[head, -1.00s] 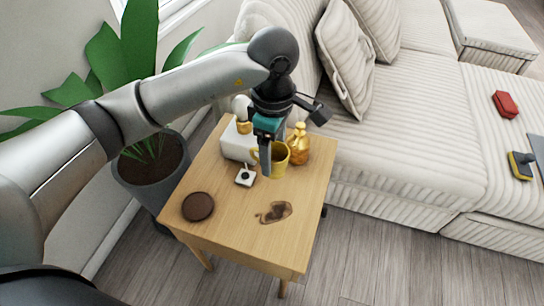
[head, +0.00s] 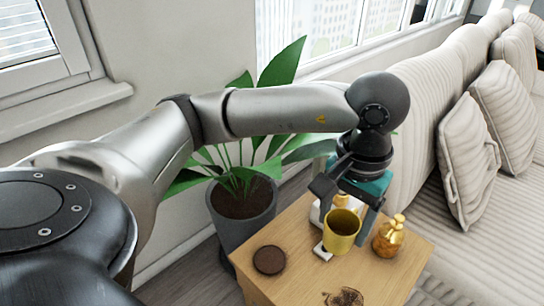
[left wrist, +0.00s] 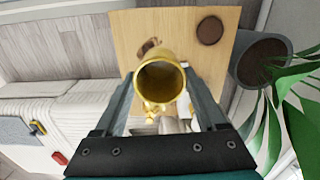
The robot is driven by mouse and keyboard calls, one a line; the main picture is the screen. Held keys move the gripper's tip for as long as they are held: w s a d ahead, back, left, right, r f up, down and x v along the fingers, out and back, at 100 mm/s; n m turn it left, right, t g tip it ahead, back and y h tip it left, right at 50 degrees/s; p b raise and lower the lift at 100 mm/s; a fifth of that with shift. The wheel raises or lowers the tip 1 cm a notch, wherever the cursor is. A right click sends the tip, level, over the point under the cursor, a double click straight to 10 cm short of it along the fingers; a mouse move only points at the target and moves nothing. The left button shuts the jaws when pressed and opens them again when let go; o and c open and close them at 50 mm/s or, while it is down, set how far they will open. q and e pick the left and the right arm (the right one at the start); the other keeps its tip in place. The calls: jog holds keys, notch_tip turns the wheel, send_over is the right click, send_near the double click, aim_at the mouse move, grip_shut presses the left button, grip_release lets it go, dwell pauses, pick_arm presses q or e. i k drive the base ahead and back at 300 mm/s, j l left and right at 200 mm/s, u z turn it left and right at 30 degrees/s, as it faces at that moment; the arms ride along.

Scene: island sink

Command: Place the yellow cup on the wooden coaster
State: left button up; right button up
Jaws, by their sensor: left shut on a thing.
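The yellow cup (head: 342,230) is upright between the fingers of my left gripper (head: 350,212), which is shut on it. The cup appears raised above the wooden side table. The left wrist view looks down into the open mouth of the cup (left wrist: 160,82), with a finger on each side. The round dark brown wooden coaster (head: 269,260) lies flat and bare on the table, left of the cup. It also shows in the left wrist view (left wrist: 210,30), apart from the cup. My right gripper is not in view.
A golden bottle (head: 389,238) stands right of the cup. A dark patch (head: 344,298) lies on the table (head: 300,278). A potted plant (head: 243,205) stands behind the table; a sofa (head: 475,190) is at right.

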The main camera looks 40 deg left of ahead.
aim_at(270, 254)
jog(key=j+z, duration=0.1)
jog(key=z, duration=0.95)
jog(key=k+j, duration=0.15)
jog(key=j, duration=0.2)
jog(key=k+j, duration=0.15)
jog(key=j, duration=0.2)
jog(key=k+j+z, duration=0.1)
jog(key=j, duration=0.25)
jog(key=k+j, duration=0.2)
jog(key=j, duration=0.15)
jog(key=k+j, duration=0.15)
jog(key=j, duration=0.15)
